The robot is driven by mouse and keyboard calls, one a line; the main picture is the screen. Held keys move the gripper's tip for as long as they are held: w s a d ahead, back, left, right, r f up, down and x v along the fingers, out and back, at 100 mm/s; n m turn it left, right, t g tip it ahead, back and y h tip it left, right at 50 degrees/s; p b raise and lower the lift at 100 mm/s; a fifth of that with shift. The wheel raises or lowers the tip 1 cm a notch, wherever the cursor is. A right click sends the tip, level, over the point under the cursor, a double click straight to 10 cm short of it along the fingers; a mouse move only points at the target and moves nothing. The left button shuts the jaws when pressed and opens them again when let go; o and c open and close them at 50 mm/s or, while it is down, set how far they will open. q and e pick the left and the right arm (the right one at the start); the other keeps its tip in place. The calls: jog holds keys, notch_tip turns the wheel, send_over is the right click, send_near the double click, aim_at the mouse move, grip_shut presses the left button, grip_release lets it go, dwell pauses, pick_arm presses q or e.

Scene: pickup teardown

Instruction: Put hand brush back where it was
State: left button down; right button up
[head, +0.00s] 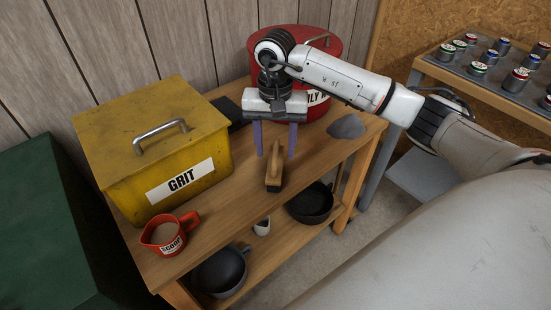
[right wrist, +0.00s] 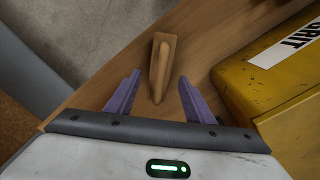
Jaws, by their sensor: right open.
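The hand brush (head: 274,170), with a wooden handle, lies on the wooden bench top near its front edge, between the yellow grit box and the red bin. My right gripper (head: 275,154) is above the bench with its purple fingers pointing down, open, just behind the brush. In the right wrist view the brush (right wrist: 160,66) shows ahead of and partly between the open fingers (right wrist: 152,98), with clear space on both sides. Nothing is held. My left gripper is in neither view.
The yellow grit box (head: 155,145) stands left and the red bin (head: 338,48) behind right. A red scoop cup (head: 170,234) stands at the front left. A grey pile (head: 346,126) lies on the right. Dark pans (head: 310,204) sit on the lower shelf.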

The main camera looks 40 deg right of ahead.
notch_tip(320, 180, up, 6)
jog(key=shift+r, duration=0.25)
jog(key=shift+s, duration=0.15)
dwell(0.4)
